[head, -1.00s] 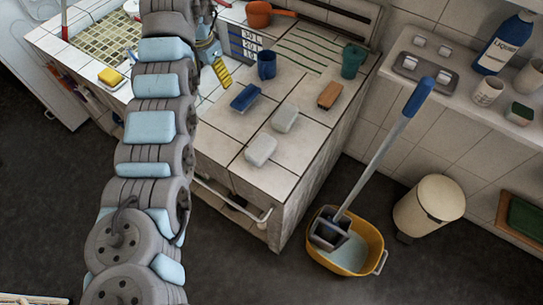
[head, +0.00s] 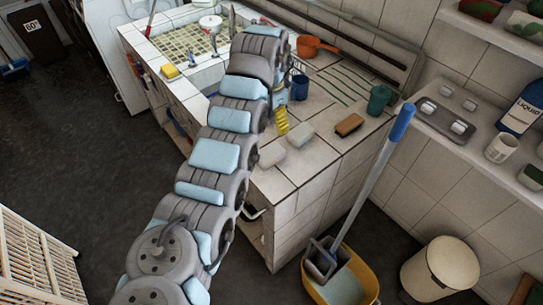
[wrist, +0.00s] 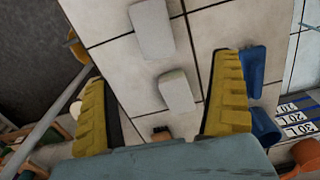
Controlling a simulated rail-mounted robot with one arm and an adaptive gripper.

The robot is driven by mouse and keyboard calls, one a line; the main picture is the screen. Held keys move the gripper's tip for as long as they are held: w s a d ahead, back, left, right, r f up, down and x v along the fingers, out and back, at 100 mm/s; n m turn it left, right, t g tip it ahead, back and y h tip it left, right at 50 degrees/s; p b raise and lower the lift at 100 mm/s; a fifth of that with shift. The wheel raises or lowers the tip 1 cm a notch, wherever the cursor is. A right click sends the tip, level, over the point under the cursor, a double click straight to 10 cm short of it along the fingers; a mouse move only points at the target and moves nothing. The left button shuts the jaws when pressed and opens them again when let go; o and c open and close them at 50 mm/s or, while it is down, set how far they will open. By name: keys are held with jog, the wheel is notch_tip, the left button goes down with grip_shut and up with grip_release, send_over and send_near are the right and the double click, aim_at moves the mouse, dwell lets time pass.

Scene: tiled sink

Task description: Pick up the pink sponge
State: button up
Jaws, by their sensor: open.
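Two pale sponge-like blocks lie on the tiled counter. The nearer one (head: 272,153) looks faintly pinkish in the head view; the other (head: 300,134) looks whiter. No strongly pink sponge stands out, and I cannot tell for sure which is the pink one. In the wrist view the faintly pinkish block (wrist: 152,28) is at the top, beyond the fingertips, and the whiter block (wrist: 177,90) shows between the fingers. My gripper (wrist: 162,72) is open and empty above the counter. In the head view its yellow fingers (head: 281,122) point down behind the blocks.
A brown brush (head: 349,125), a blue mug (head: 299,87), a teal cup (head: 380,98) and an orange pan (head: 314,46) stand on the counter. A blue brush (wrist: 253,70) lies by the right finger. A mop (head: 375,165) leans in a yellow bucket (head: 370,284) beside the counter.

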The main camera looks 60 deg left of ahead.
aim_at(271, 151)
notch_tip(271, 151, down, 9)
jog(key=shift+d+r+p, duration=0.1)
jog(key=shift+p, duration=0.8)
jog(key=shift+s+d+f+p, duration=0.15)
jog(key=shift+f+p, duration=0.2)
jog(key=shift+f, duration=1.1)
jog(key=shift+s+d+f+p, duration=0.15)
jog(key=shift+f+p, duration=0.2)
jog(key=shift+f, duration=1.1)
jog(key=shift+w, duration=0.1)
jog(key=c, duration=0.9)
